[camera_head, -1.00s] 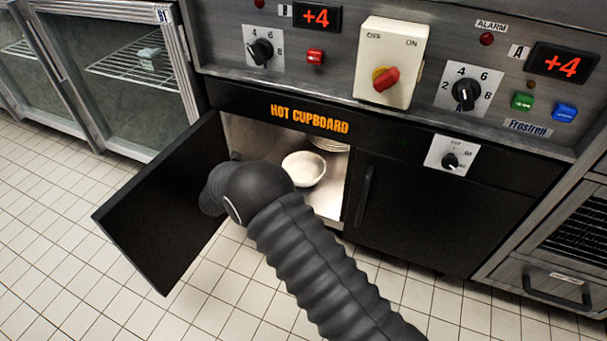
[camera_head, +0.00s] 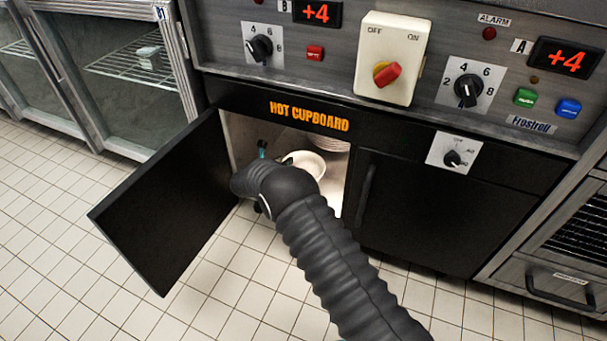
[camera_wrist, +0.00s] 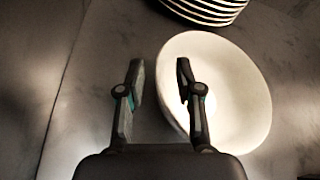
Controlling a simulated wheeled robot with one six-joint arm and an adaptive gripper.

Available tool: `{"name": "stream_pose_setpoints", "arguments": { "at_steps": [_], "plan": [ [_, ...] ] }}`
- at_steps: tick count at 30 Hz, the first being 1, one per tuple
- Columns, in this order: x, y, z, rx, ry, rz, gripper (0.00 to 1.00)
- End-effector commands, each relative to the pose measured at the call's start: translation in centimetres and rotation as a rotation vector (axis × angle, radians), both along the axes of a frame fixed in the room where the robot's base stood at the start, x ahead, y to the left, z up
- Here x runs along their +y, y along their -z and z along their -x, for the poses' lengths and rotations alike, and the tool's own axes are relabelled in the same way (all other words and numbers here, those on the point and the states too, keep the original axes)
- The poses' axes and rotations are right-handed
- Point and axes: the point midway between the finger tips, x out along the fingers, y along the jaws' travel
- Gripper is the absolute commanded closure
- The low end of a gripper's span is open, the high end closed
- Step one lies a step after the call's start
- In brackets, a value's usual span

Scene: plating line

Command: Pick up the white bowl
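The white bowl (camera_head: 306,162) stands on the floor of the open hot cupboard, partly hidden by my arm in the head view. In the wrist view the bowl (camera_wrist: 240,95) lies under and to the right of my gripper (camera_wrist: 160,75). My gripper is open, with a clear gap between its two fingers and nothing held. The right finger overlaps the bowl's left part in the picture; the left finger is outside its rim. I cannot tell whether the right finger touches the bowl. In the head view my gripper (camera_head: 262,150) is at the cupboard opening, mostly hidden by my wrist.
A stack of plates (camera_wrist: 208,8) stands behind the bowl. The cupboard door (camera_head: 160,205) hangs open on the left. The closed right door (camera_head: 430,210) and the control panel above the opening bound the space. The cupboard floor left of the bowl is clear.

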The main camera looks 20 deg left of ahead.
Motion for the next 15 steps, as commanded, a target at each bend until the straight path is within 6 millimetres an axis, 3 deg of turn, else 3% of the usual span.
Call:
{"name": "stream_pose_setpoints", "arguments": {
  "at_steps": [7,8,12,15],
  "plan": [
    [0.00,0.02,-0.21,-0.001,-0.001,0.000,0.65],
    [0.00,0.02,-0.21,-0.001,-0.001,0.000,0.67],
    [0.00,0.02,-0.20,0.000,-0.001,0.000,1.00],
    [0.00,0.03,-0.19,0.000,-0.001,0.000,1.00]
  ]
}}
